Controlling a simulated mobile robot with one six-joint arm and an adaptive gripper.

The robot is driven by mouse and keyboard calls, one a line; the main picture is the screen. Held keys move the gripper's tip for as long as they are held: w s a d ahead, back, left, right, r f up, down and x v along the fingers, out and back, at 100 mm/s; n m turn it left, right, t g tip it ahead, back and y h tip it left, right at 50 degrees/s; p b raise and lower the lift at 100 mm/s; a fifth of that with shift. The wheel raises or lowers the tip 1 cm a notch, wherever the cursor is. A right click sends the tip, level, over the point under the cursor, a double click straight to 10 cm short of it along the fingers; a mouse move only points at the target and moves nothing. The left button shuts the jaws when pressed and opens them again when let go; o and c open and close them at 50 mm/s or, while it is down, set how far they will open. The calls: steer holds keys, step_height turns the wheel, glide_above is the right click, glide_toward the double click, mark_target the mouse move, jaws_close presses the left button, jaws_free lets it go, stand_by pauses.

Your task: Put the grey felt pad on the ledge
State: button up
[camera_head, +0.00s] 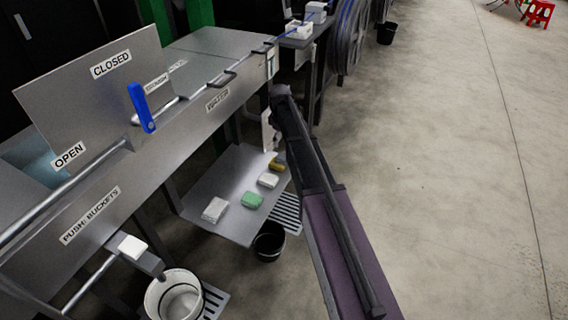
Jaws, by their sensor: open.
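Several small pads lie on the grey lower shelf (226,172). The pale grey-white pad (215,209) at its near left looks most like the grey felt pad, but I cannot be sure. A lighter pad (268,181) lies farther right, beyond a green pad (251,200). My gripper (271,147) is at the shelf's far right end, above and near a yellow-brown piece (277,165). It is open, partly hidden by my arm, and holds nothing I can see. A small dark ledge (152,264) juts out at lower left, with a white block (132,246) on it.
A white bucket (174,298) stands below the ledge and a black bucket (269,242) under the shelf. The steel machine front with a blue-handled lever (141,107) and a long rail overhangs the shelf on the left. The concrete floor (440,180) to the right is clear.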

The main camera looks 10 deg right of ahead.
mark_target(281, 155)
steer(key=shift+f+b, duration=1.45)
steer(key=shift+f, duration=0.3)
steer(key=shift+f+b, duration=2.6)
steer(key=c, duration=0.8)
steer(key=shift+c, duration=0.2)
steer(key=shift+r, duration=0.15)
step_height(281, 155, up, 3)
steer(key=p, duration=0.3)
steer(key=shift+f, duration=0.2)
steer(key=s+r+p, duration=0.2)
steer(key=s, duration=1.4)
steer(key=shift+d, duration=0.15)
